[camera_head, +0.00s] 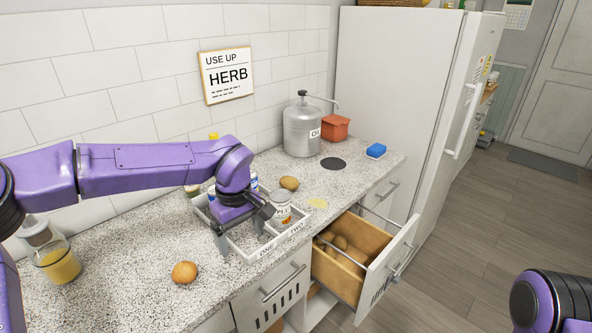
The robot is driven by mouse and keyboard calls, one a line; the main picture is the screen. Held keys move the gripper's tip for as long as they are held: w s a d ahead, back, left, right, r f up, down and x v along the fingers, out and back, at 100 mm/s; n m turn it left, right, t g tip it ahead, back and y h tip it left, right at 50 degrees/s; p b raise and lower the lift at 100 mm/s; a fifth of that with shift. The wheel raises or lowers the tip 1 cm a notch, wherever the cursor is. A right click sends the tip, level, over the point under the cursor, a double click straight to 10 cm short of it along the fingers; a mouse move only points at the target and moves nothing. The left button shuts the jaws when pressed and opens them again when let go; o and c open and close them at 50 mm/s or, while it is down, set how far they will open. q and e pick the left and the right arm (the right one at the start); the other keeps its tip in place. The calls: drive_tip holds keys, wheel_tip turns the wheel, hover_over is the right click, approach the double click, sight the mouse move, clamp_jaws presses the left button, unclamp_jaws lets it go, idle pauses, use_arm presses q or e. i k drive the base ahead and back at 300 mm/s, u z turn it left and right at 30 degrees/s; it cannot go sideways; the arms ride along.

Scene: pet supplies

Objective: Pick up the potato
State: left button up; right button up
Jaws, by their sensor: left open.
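A brown potato (289,183) lies on the speckled counter, behind the white tray (272,249). Several potatoes (340,243) lie inside the open wooden drawer (352,288) below the counter. A round orange-brown item, perhaps an onion (184,272), sits on the counter at the front left. My left gripper (246,227) is open over the white tray, beside a labelled jar (281,208), to the left of and nearer than the counter potato. I see nothing between its fingers, and it is apart from the potatoes. My right gripper is out of view; only part of that arm shows at the lower right.
A glass jug of yellow liquid (58,262) stands at the left. The drawer juts into the floor space. A white fridge (405,90) stands beyond the counter.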

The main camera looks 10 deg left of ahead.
sight(290, 183)
drive_tip(key=i, duration=1.3)
